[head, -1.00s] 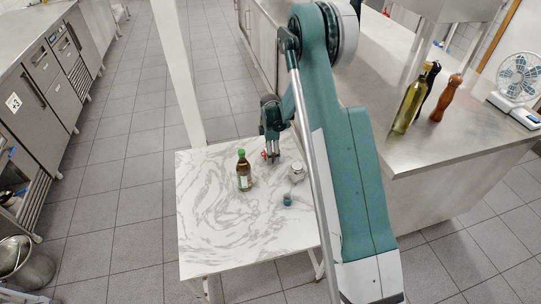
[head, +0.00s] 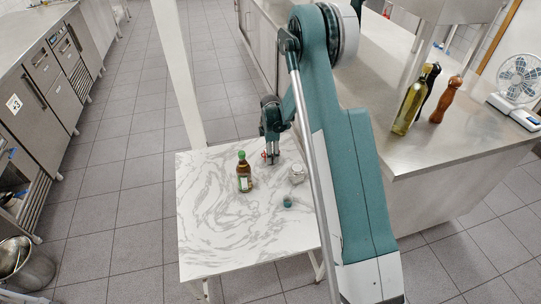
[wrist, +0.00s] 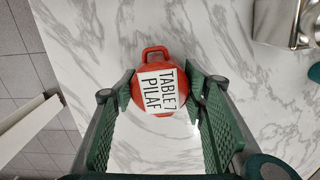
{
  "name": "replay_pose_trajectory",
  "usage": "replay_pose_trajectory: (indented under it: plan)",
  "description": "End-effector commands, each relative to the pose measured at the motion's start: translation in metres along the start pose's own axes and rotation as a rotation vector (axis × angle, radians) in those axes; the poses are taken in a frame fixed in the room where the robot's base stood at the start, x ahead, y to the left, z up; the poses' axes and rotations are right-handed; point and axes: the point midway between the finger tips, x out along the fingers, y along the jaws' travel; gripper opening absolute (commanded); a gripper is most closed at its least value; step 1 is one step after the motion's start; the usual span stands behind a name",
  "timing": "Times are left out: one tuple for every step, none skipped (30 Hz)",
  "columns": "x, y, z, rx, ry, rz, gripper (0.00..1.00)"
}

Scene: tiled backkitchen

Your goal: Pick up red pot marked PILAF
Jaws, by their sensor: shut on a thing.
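The red pot (wrist: 155,66) shows in the wrist view with a white label reading TABLE 7 PILAF and a loop handle at its far side. My gripper (wrist: 160,95) has its two green-padded fingers on either side of the pot, shut on it. In the head view my gripper (head: 270,155) points down at the back of the marble-topped table (head: 235,235). Only a small bit of red shows there beside the fingers; the rest of the pot is hidden. I cannot tell whether the pot still touches the table.
A bottle with a green cap (head: 244,176) stands left of the gripper. A small white-and-metal jar (head: 297,174) and a small teal item (head: 287,202) stand to the right. The table's front is clear. A steel counter (head: 400,160) is on the right, with bottles and a fan.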

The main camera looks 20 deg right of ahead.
Motion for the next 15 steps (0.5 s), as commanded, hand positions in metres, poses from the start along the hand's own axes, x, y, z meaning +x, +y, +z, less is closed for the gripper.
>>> replay_pose_trajectory:
  plan:
    - [-0.004,0.0,0.0,0.0,0.0,0.0,0.26]
    - [-0.006,0.0,0.0,0.0,0.0,0.0,0.26]
    - [-0.01,0.0,0.0,0.0,0.0,0.0,0.26]
    - [-0.013,0.0,0.0,0.0,0.0,0.0,0.26]
    - [-0.016,0.0,0.0,0.0,0.0,0.0,0.26]
    - [-0.022,0.0,0.0,0.0,0.0,0.0,0.26]
    - [-0.026,0.0,0.0,0.0,0.0,0.0,0.26]
    - [-0.03,0.0,0.0,0.0,0.0,0.0,0.26]
    - [-0.036,0.0,0.0,0.0,0.0,0.0,0.26]
    - [-0.04,0.0,0.0,0.0,0.0,0.0,0.26]
    - [-0.045,0.0,0.0,0.0,0.0,0.0,0.26]
    - [-0.051,-0.001,0.0,0.0,0.0,0.0,0.26]
    - [-0.056,-0.001,0.0,0.0,0.0,0.0,0.26]
    - [-0.061,0.0,0.0,0.0,0.0,0.0,0.26]
    - [-0.067,0.0,0.0,0.0,0.0,0.0,0.26]
